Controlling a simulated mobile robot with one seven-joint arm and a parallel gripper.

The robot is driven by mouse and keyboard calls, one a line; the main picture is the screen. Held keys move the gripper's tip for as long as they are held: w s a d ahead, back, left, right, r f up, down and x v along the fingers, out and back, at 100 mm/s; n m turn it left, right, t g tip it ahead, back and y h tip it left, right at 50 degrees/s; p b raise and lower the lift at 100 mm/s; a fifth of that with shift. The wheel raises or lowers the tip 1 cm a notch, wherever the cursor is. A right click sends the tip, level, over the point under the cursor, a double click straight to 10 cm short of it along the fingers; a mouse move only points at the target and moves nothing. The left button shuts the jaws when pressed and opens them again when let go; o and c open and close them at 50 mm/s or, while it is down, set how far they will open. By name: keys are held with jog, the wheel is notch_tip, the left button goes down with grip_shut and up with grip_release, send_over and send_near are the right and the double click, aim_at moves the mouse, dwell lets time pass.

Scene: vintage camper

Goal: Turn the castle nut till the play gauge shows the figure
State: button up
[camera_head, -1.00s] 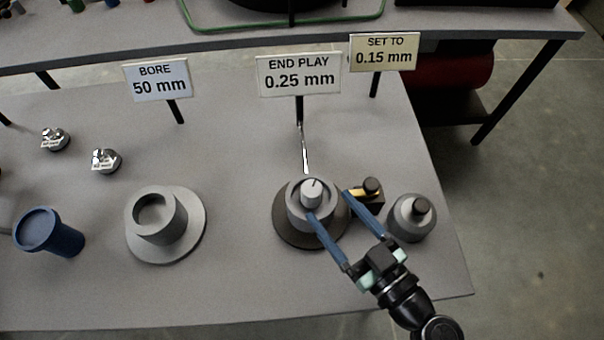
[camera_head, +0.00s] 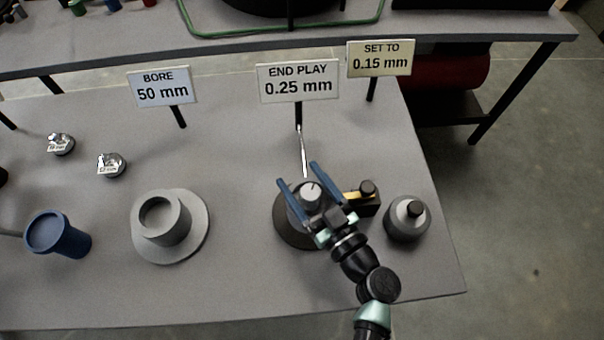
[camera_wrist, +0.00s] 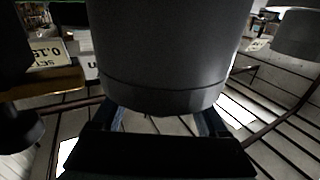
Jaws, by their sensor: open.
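The end play gauge sign (camera_head: 298,82) reads 0.25 mm. The SET TO sign (camera_head: 379,58) reads 0.15 mm. A light grey round piece with a dark mark, seemingly the castle nut (camera_head: 311,192), sits on top of a grey hub on a dark round base (camera_head: 285,233). My gripper (camera_head: 298,173) is open, its blue fingers on either side of the nut and hub top. Contact cannot be told. In the wrist view a large grey cylinder (camera_wrist: 170,60) fills the middle between the fingers; the gripper hides part of the hub.
A dark block with a yellow strip (camera_head: 351,198) stands close right of the hub, and a grey dark-capped bottle shape (camera_head: 406,222) farther right. Left are a grey flanged sleeve (camera_head: 197,240), a blue cup shape (camera_head: 70,240) and two small metal pieces (camera_head: 112,166). Bench between is clear.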

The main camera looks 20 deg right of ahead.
jog(key=shift+w, duration=0.25)
grip_shut()
jog(key=shift+f+b, duration=0.15)
jog(key=shift+b, duration=0.15)
